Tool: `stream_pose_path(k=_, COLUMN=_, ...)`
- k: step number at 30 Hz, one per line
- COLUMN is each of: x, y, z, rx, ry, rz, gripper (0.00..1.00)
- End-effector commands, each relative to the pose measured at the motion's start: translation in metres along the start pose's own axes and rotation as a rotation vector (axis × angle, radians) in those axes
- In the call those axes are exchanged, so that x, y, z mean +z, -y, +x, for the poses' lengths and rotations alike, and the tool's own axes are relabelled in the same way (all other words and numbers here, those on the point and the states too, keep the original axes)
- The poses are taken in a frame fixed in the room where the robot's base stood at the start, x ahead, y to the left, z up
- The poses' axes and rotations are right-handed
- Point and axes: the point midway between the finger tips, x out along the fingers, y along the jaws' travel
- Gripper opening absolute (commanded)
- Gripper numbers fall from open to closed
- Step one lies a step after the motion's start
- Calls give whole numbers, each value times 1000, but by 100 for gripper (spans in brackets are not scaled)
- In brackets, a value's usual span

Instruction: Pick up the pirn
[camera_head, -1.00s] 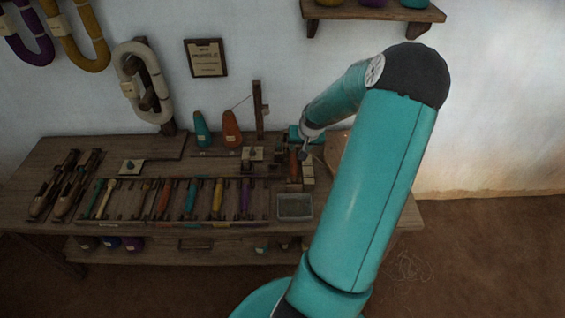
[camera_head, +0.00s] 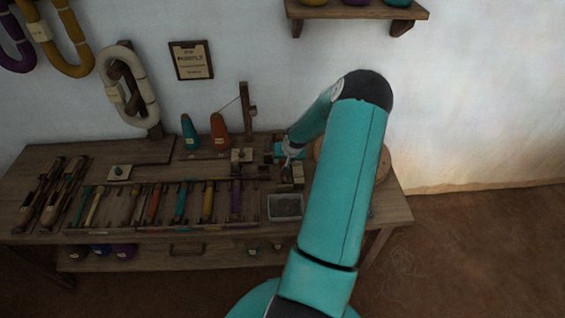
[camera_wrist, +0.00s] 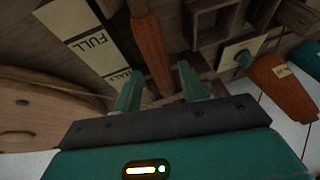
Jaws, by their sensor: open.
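An orange pirn (camera_wrist: 151,52) shows in the wrist view, ahead of my gripper (camera_wrist: 161,88) and roughly in line with the gap between its two green fingers. The fingers are apart and nothing is between their tips. The pirn's top end runs out of the frame. In the head view my gripper (camera_head: 288,160) is over the right part of the wooden bench (camera_head: 120,240), near small wooden blocks. My arm hides part of this spot, and the orange pirn there cannot be made out clearly.
A rack of several coloured pirns (camera_head: 180,201) lies left of my gripper. A grey tray (camera_head: 285,207) sits in front. An orange cone (camera_head: 220,134), also in the wrist view (camera_wrist: 283,88), stands behind. A "FULL" label (camera_wrist: 90,45) lies beside the pirn.

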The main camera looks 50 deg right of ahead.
Motion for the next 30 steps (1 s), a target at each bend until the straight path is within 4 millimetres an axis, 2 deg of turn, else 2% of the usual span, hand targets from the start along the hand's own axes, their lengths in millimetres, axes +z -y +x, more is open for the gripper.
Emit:
stream_pose_path(k=3, x=0, y=0, z=16, rx=0, ry=1, rz=1, gripper=41)
stream_pose_path(k=6, x=0, y=0, z=22, rx=0, ry=1, rz=0, gripper=41)
stream_pose_path(k=30, x=2, y=-2, z=26, rx=1, ry=0, rz=1, gripper=41)
